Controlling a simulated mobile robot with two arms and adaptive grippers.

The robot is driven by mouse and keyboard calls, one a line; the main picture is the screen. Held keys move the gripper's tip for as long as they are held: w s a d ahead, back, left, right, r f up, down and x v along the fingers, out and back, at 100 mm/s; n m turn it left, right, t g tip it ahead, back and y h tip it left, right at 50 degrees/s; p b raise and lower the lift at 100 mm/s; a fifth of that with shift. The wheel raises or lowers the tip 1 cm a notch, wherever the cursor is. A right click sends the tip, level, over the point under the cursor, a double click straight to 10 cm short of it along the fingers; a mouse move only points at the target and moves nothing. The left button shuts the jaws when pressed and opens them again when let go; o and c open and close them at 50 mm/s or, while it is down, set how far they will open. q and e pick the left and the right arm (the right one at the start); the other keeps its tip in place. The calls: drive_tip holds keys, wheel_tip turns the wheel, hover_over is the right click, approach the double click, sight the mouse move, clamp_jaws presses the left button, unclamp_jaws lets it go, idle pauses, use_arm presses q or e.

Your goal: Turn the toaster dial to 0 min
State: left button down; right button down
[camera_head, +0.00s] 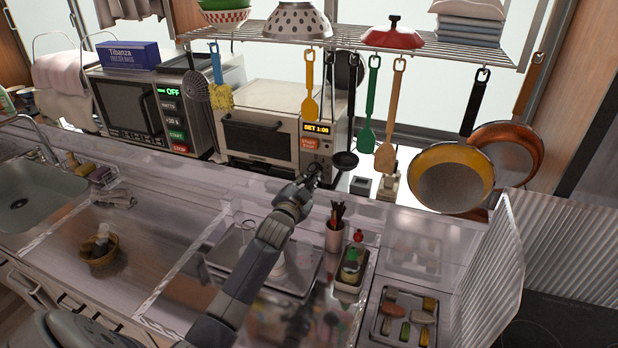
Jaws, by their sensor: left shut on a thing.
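The toaster (258,138) stands on the back counter below the hanging rack. A red-orange button (309,143) sits just below the display. My left gripper (313,174) reaches up to the lower part of the toaster's control panel and is shut on the dial there. The dial is mostly hidden by the fingers, so its pointer cannot be read. My right gripper is not in view.
A microwave (137,110) stands left of the toaster. Utensils and pans, including a yellow pan (451,177), hang from the wire rack (345,42) close to the right of my gripper. A utensil cup (336,236) and a tray (408,318) are on the counter.

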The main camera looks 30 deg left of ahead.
use_arm(q)
drive_tip(key=shift+d+f+n, duration=0.1)
drive_tip(key=shift+n, duration=1.95)
drive_tip(key=shift+d+f+n, duration=0.1)
drive_tip(key=shift+n, duration=1.95)
drive_tip(key=c, duration=1.7)
unclamp_jaws()
drive_tip(key=shift+r, duration=0.1)
drive_tip(key=v, duration=1.2)
drive_tip(key=shift+a, duration=0.1)
